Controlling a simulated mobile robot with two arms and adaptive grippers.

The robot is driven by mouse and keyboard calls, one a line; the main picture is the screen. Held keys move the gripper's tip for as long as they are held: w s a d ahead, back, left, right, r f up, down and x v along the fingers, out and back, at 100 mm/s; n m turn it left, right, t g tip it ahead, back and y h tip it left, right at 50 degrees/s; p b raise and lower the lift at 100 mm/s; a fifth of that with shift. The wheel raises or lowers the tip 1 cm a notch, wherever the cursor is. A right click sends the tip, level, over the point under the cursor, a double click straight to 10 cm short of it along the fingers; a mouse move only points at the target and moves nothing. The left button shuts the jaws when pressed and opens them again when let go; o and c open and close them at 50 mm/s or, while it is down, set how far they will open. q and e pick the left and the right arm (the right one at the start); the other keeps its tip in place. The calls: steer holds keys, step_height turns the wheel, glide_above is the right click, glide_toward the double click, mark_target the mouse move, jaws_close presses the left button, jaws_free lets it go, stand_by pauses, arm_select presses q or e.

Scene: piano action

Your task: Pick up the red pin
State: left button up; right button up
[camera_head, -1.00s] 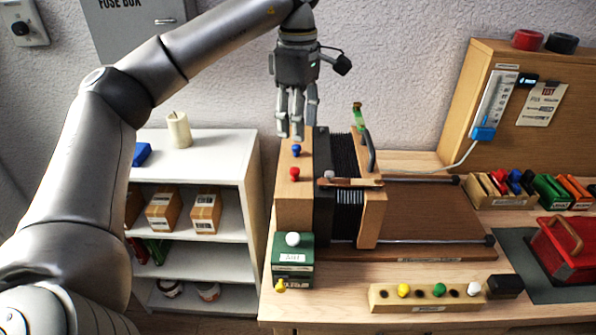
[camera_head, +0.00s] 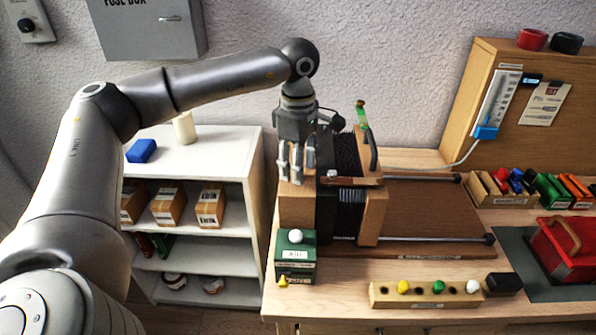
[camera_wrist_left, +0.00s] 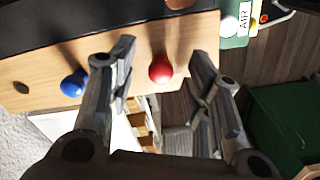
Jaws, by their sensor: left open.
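The red pin (camera_wrist_left: 161,68) shows its round head in the left wrist view, standing in the wooden block (camera_wrist_left: 120,38). It lies between the two fingers of my left gripper (camera_wrist_left: 163,85), apart from both. A blue pin (camera_wrist_left: 74,84) stands in the same block, just outside the left-hand finger. In the head view my left gripper (camera_head: 291,180) is open over the wooden end block (camera_head: 296,208), fingers pointing down, and hides both the red and the blue pin. My right gripper is in neither view.
A green box (camera_head: 295,255) with a white knob (camera_head: 295,237) stands in front of the wooden block. The black bellows (camera_head: 348,205) are to its right. A pin rack (camera_head: 425,293) lies at the bench front. A white shelf (camera_head: 245,165) stands to the left.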

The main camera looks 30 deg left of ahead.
arm_select(q)
steer(key=c, duration=0.9)
steer(key=shift+r, duration=0.1)
